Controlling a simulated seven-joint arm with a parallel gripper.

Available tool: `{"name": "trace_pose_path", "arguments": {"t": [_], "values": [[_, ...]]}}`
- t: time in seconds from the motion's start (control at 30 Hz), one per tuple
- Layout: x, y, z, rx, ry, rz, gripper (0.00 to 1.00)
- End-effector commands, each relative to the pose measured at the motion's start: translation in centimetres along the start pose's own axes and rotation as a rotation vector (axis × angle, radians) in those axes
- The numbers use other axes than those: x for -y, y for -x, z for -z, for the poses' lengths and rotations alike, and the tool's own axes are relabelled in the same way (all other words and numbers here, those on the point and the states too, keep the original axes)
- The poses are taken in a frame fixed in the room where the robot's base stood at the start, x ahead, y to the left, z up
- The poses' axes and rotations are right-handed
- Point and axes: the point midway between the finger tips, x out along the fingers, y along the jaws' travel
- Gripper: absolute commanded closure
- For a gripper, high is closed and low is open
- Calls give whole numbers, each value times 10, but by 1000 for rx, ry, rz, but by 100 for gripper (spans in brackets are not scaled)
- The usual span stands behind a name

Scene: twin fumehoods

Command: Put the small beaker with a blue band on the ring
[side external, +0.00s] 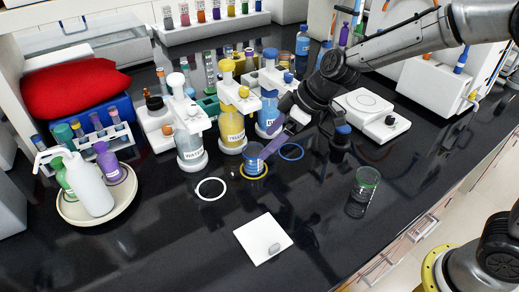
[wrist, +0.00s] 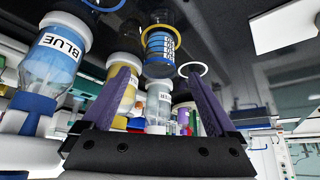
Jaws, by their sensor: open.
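The small beaker with a blue band (side external: 254,158) stands upright on the yellow ring (side external: 255,177) on the black bench. In the wrist view the beaker (wrist: 160,45) is beyond the fingertips, roughly centred between them, with the yellow ring (wrist: 176,31) around its base. My gripper (side external: 269,151) is open, with its purple fingers low and close at the beaker's right. The fingers are also spread apart in the wrist view (wrist: 158,74), and nothing is clamped between them. A white ring (side external: 210,197) lies empty to the left, and a blue ring (side external: 291,158) lies to the right.
Wash bottles labelled WATER (side external: 190,146), yellow (side external: 231,130) and blue (side external: 268,112) stand close behind. A hotplate (side external: 370,107) is behind the arm. The front bench is largely clear.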

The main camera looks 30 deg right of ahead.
Motion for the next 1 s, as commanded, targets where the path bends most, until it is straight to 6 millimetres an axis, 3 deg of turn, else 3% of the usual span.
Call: {"name": "trace_pose_path", "arguments": {"t": [0.2, 0.53, 0.67, 0.77, 0.9, 1.0], "values": [[-1, 32, 1, -2, 1, -2, 7], [0, 41, -1, 1, -2, -1, 7], [3, 62, -8, 2, -33, -16, 7], [11, 100, -27, 12, -100, -46, 7], [32, 164, -80, 40, -255, -127, 7], [50, 199, -124, 58, -377, -199, 7]]}}
